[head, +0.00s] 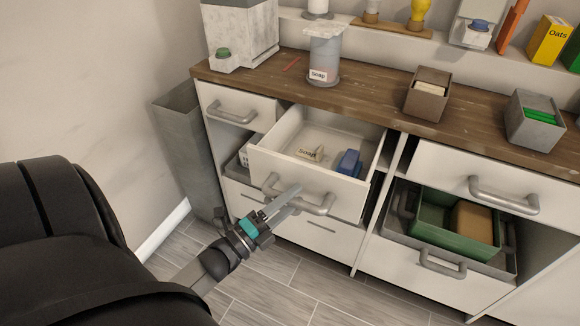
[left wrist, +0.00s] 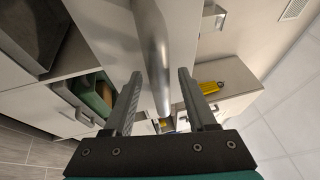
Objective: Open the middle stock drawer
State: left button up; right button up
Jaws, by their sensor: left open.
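The middle drawer (head: 348,192) under the wooden counter is pulled out in the head view. Contact with the bar cannot be told. My right gripper is not in view.
A closed-looking drawer (head: 235,118) is at the left. A grey bin (head: 180,145) stands beside the cabinet. At the right, a lower drawer (head: 430,265) is out with a green crate (head: 428,222). A soap dispenser (head: 324,60) and small boxes stand on the counter (head: 375,92).

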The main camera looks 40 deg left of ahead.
pick_arm(q)
jog(key=v, duration=1.5)
jog(key=shift+s+p, duration=0.15)
jog(key=shift+p, duration=0.25)
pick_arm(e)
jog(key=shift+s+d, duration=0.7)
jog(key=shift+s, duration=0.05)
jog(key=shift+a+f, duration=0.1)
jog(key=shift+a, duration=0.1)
pick_arm(q)
jog(key=d+f+n+g+y, duration=0.2)
jog(key=f+n+g, duration=0.35)
jog(key=f, duration=0.65)
jog(key=d+f+n+g+y, duration=0.2)
jog(key=f+n+g, duration=0.2)
jog(key=f+n, duration=0.55)
jog(key=s+d+f+n+g, duration=0.3)
jog(key=s+f+g, duration=0.5)
jog(key=s+f, duration=0.4)
jog(key=shift+d+f+n+p, duration=0.3)
jog(key=shift+d+f+p, duration=0.15)
jog(key=shift+f, duration=0.2)
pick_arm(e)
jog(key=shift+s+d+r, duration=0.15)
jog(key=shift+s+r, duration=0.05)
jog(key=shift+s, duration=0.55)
